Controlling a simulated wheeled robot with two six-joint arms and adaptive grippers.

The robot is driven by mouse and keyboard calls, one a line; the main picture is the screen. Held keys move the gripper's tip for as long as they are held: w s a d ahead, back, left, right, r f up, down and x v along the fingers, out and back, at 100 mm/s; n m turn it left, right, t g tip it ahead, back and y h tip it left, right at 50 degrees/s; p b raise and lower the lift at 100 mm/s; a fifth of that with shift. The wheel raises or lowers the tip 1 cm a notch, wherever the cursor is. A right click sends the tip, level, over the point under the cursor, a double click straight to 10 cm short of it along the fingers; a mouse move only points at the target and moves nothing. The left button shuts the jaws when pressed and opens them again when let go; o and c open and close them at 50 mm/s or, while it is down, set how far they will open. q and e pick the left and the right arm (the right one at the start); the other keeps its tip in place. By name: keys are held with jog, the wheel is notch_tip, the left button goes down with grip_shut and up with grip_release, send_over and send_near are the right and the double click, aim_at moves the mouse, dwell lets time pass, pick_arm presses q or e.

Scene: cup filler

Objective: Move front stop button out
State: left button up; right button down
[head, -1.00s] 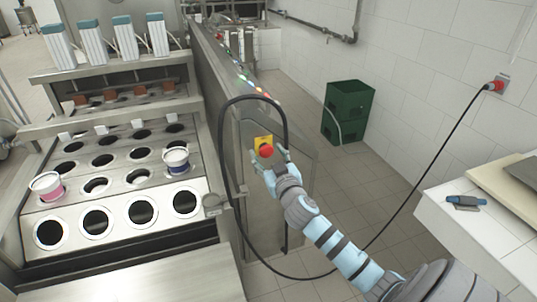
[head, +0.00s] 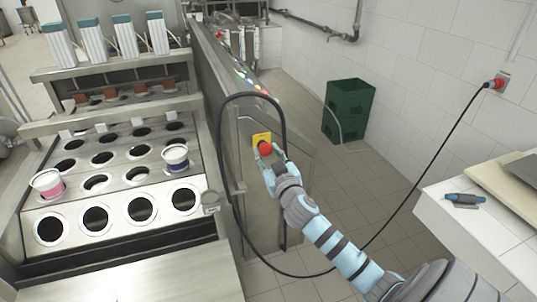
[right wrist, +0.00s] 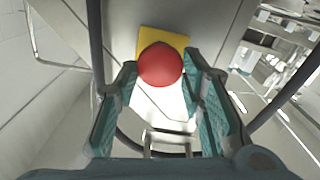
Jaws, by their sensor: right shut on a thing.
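The front stop button (head: 266,147) is a red mushroom head on a yellow plate (head: 261,138), fixed to the end face of the machine's steel side. My right gripper (head: 268,158) is at the button, with its fingers on either side of the red head. In the right wrist view the red button (right wrist: 160,65) sits between the tips of the two teal fingers (right wrist: 158,80), in front of the yellow plate (right wrist: 172,37). The gripper is shut on the button. My left gripper is not in view.
A black cable (head: 222,135) loops around the machine's corner near my right arm and runs to a wall socket (head: 497,84). The filler's cup plate (head: 118,205) is at left with a pink cup (head: 48,184) and a blue cup (head: 176,158). A green crate (head: 348,110) stands behind.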

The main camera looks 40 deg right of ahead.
jog(key=c, duration=1.1)
grip_release()
jog(key=shift+s+f, duration=0.1)
jog(key=shift+o, duration=0.2)
jog(key=shift+a, duration=0.1)
jog(key=shift+s, duration=0.1)
jog(key=v, duration=1.2)
